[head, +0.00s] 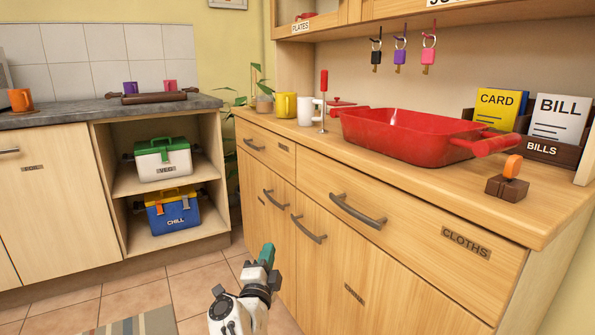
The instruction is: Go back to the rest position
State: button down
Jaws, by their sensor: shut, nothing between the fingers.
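My gripper (267,255) shows at the bottom of the head view, left of centre. It is shut and empty, with its fingers pointing up. It appears in front of the wooden cabinet doors, below the counter top and apart from the things on it. My white and dark arm shows below it.
The wooden counter (440,205) bears a large red pan (400,130), a yellow mug (286,105), a white mug (306,111) and a bills holder (548,149). Drawer handles (358,211) stick out. Coolers stand on open shelves (147,238) at left. The tiled floor (195,292) has clear room.

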jog(key=s+d+f+n+g+y, duration=0.25)
jog(key=d+f+n+y, duration=0.45)
jog(key=d+f+n, duration=0.4)
jog(key=s+d+f+n+g, duration=0.2)
jog(key=s+d+f+g, duration=0.15)
jog(key=s+d, duration=0.35)
jog(key=s+d+f+n+g, duration=0.3)
jog(key=s+d+f, duration=0.2)
jog(key=s, duration=0.4)
jog(key=s+d+f+g+h, duration=0.1)
jog(key=s+d+g+h, duration=0.2)
jog(key=s, duration=1)
jog(key=s+d+f+g, duration=0.1)
jog(key=s+d+g, duration=0.35)
jog(key=s, duration=0.75)
jog(key=s+d+f+g+h, duration=0.1)
jog(key=s+d+g+h, duration=0.2)
jog(key=s, duration=1)
notch_tip(320, 180, up, 35)
jog(key=w+d+y+p, duration=0.1)
jog(key=p, duration=3.4)
jog(key=shift+w, duration=0.15)
